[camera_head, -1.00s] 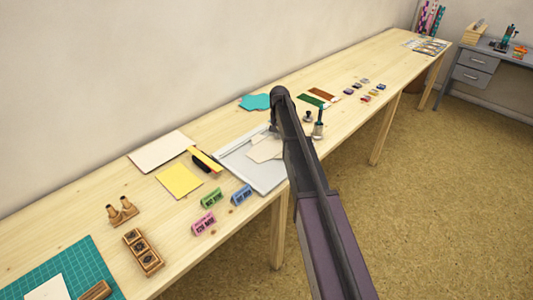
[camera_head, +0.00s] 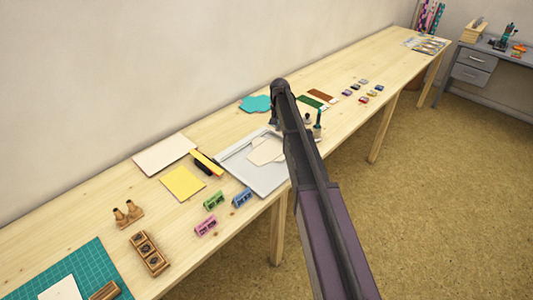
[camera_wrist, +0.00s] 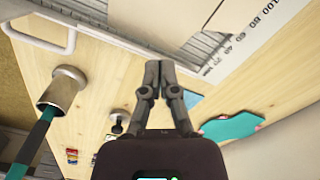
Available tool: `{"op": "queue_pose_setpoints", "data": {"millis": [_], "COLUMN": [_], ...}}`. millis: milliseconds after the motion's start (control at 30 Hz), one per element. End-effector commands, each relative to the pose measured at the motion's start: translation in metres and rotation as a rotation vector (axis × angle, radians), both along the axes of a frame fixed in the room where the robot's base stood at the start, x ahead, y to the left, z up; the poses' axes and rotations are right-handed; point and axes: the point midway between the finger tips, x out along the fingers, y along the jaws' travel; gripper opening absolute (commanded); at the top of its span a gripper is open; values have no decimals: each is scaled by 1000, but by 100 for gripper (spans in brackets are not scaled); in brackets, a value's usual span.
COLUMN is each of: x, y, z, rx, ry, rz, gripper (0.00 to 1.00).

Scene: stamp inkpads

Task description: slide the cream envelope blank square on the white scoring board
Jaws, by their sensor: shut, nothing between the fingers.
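The white scoring board (camera_head: 258,184) lies on the wooden table, left of my arm in the head view. The cream envelope blank (camera_head: 266,151) lies on it, turned at an angle to the board's edges, its right part hidden by my arm. In the wrist view, the envelope blank (camera_wrist: 165,18) and the board's ruled edge (camera_wrist: 222,52) fill the top. My gripper (camera_wrist: 159,66) is shut and empty, its fingertips near the board's ruler edge and apart from the envelope in the picture. Whether the fingertips touch the board or hover, I cannot tell.
A teal shape (camera_head: 256,103) lies behind the board. Yellow paper (camera_head: 183,184) and blue (camera_head: 242,197), green and pink blocks lie to the left. The table's front edge is close.

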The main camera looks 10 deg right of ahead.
Motion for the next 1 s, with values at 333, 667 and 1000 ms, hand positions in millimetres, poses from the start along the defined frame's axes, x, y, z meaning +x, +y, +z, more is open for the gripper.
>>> {"op": "queue_pose_setpoints", "data": {"millis": [333,667,1000], "x": [0,-1,-16], "y": [1,1,4], "z": [16,16,19], "rx": [1,1,2], "ry": [1,1,1], "rz": [1,1,13], "gripper": [0,0,0]}}
